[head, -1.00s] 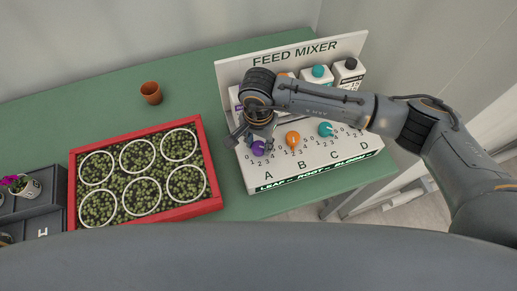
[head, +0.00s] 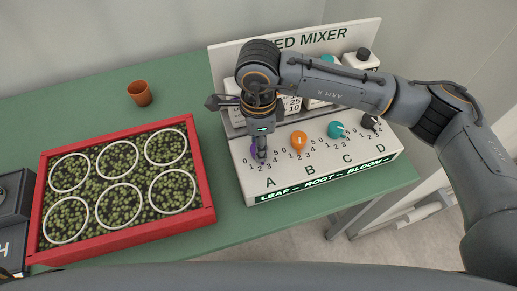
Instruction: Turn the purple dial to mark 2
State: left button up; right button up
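The feed mixer (head: 310,182) is a white sloped panel with dials over the letters A, B, C and D. The purple dial (head: 254,152) is at the left end, above A, and mostly hidden by my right gripper (head: 261,158). That gripper points down with its fingers at the dial. Its fingers look close together around or against the dial, but I cannot tell whether they grip it. The dial's pointer and mark are hidden. My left gripper is not in view.
An orange dial (head: 299,141), a teal dial (head: 336,130) and a black dial (head: 369,122) sit to the right. Bottles stand behind the panel. A red tray (head: 207,190) of seedlings with white rings is to the left. A terracotta pot (head: 139,93) stands behind it on the green table (head: 187,87).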

jog(key=shift+f+m+b, duration=0.1)
jog(key=shift+m+b, duration=1.3)
jog(key=shift+m, duration=0.3)
jog(key=o, duration=1.2)
notch_tip(320, 180, up, 12)
jog(key=shift+r, duration=0.1)
